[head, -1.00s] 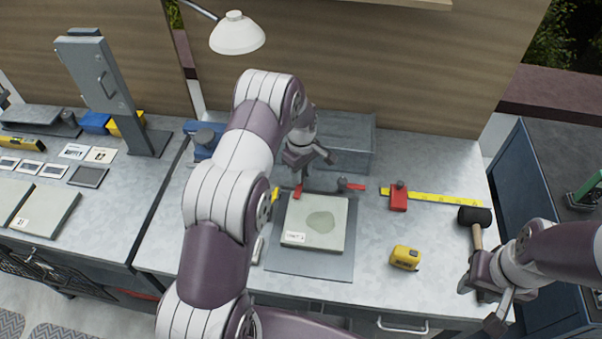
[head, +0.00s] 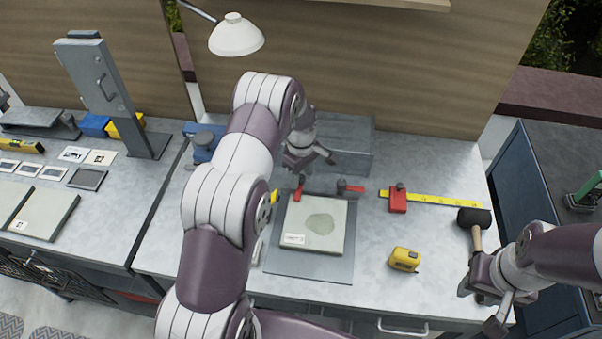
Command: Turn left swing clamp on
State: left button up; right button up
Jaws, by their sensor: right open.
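The left swing clamp (head: 298,193) has a red handle and stands at the back left of the grey plate (head: 284,263). The right swing clamp (head: 351,188), dark with a red handle pointing right, stands at the plate's back right. A pale square tile (head: 328,243) with a label and a darker patch lies on the plate. My left gripper (head: 313,167) hangs just behind and above the left clamp, its fingers spread and apparently empty. Contact with the clamp cannot be told.
A yellow tape measure (head: 404,259), a red block (head: 397,200) on a yellow ruler (head: 440,200), and a black mallet (head: 475,217) lie to the right. My left arm hides part of the bench's left side.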

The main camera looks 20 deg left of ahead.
aim_at(301, 176)
pick_arm(q)
jog(key=shift+r, duration=0.3)
notch_tip(301, 176, up, 12)
jog(key=b, duration=0.1)
jog(key=shift+b, duration=0.4)
jog(key=s+d+r+m, duration=0.1)
jog(key=s+d+m, duration=0.2)
jog(key=s+m, duration=0.4)
jog(key=s+d+r+m+t, duration=0.1)
jog(key=s+d+m, duration=0.3)
jog(key=s, duration=1.2)
jog(key=m, duration=0.3)
jog(key=shift+s+d+m, duration=0.15)
jog(key=shift+s+m, duration=0.15)
